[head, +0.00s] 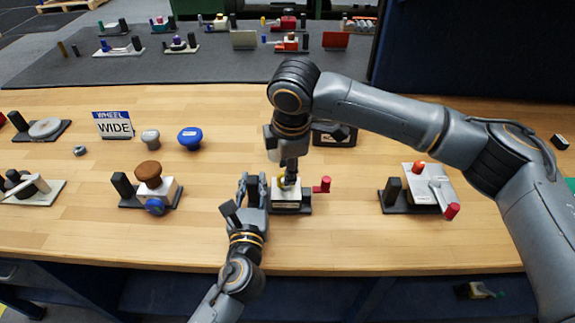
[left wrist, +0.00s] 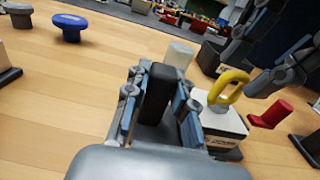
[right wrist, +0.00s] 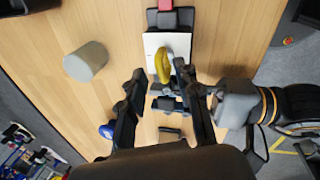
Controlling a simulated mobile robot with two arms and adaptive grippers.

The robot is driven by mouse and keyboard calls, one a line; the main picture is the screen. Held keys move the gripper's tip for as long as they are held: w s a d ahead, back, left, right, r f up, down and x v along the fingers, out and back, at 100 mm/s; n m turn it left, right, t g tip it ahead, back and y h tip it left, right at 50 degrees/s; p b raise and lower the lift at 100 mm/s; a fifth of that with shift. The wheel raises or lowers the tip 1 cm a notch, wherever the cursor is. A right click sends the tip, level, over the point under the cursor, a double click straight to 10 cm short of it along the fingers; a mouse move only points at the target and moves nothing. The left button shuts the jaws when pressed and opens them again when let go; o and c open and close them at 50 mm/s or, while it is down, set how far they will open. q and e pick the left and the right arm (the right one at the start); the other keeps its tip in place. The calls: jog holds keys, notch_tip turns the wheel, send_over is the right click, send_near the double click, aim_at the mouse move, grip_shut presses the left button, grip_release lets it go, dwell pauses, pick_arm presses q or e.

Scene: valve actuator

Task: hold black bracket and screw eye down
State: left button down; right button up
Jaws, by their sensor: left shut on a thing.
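The actuator in the middle of the table has a white block (left wrist: 222,122), a black bracket (left wrist: 156,92) and a yellow screw eye (left wrist: 229,88) upright on the block. My left gripper (head: 253,183) is shut on the bracket, one finger on each side, as the left wrist view shows. My right gripper (right wrist: 160,75) is open and points down over the actuator. Its fingers are apart, and the yellow eye shows beyond the tips, closer to the right-hand finger. In the head view the right gripper partly hides the eye (head: 282,181).
A red handle (head: 322,186) sticks out to the right of the block. A pale grey cylinder (right wrist: 86,62) stands close by. Other actuators stand left (head: 150,187) and right (head: 415,190). A "WHEEL WIDE" sign (head: 114,124) and blue knob (head: 190,138) are behind left.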

pick_arm(q)
jog(key=shift+r, duration=0.1)
pick_arm(e)
jog(key=shift+c, duration=0.2)
grip_shut()
jog(key=shift+a+m+h, duration=0.1)
jog(key=shift+m+h, duration=0.2)
jog(key=shift+m, duration=1.1)
jog(key=shift+o, duration=0.2)
grip_release()
